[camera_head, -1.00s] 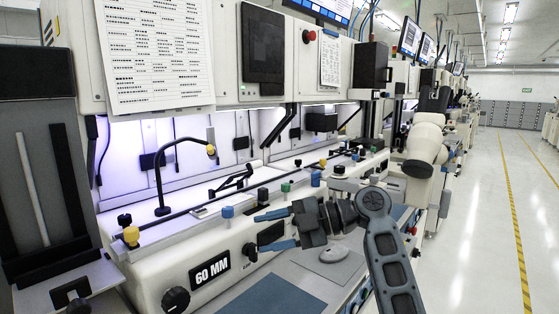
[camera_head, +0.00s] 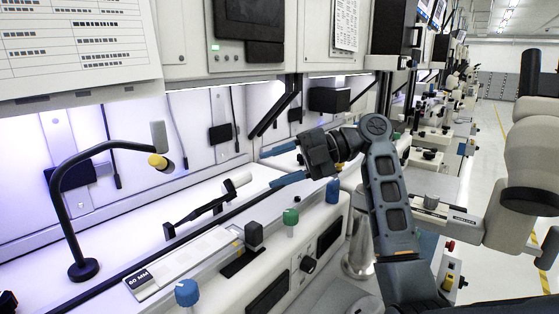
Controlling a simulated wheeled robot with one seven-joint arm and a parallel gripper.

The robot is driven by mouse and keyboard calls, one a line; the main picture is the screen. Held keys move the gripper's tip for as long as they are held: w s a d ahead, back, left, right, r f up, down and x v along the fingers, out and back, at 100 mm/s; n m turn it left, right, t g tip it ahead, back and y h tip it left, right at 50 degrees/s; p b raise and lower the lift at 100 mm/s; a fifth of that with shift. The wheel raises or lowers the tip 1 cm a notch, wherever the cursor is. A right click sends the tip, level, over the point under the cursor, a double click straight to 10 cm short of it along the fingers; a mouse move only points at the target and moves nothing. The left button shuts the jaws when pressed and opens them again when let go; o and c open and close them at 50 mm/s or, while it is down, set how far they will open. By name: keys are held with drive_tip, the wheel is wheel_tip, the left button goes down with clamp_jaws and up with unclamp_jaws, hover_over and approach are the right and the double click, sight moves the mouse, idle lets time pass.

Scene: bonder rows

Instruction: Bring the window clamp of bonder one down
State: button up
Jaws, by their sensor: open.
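A low black lever with a pale end (camera_head: 208,203) lies at a slant over the white bonder deck (camera_head: 110,298); it may be the window clamp, but I cannot tell for sure. Beside it is a flat pale plate (camera_head: 190,257) with a label reading 60 MM. My gripper (camera_head: 269,168) is open and empty, its two blue fingers pointing left. In the picture it is right of the lever and apart from it. No sign naming bonder one is readable.
A curved black post (camera_head: 82,190) with a yellow-collared end stands at left. A blue knob (camera_head: 187,292), a dark grey knob (camera_head: 254,234), a green knob (camera_head: 290,218) and another blue knob (camera_head: 333,190) rise from the front ledge. More machines continue down the row; the aisle is right.

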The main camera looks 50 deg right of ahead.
sight(248, 180)
drive_tip(key=shift+p+x, duration=0.8)
drive_tip(key=shift+x, duration=2.8)
drive_tip(key=shift+a, duration=0.1)
drive_tip(key=shift+c, duration=0.4)
clamp_jaws()
drive_tip(key=shift+f+b, duration=0.1)
drive_tip(key=shift+b, duration=0.2)
drive_tip(key=f+b, duration=0.1)
drive_tip(key=b, duration=0.3)
drive_tip(key=shift+s+n+t, duration=0.3)
drive_tip(key=shift+s+y+b, duration=0.2)
drive_tip(key=shift+y+b, duration=0.1)
drive_tip(key=shift+b, duration=0.45)
drive_tip(key=shift+r, duration=0.1)
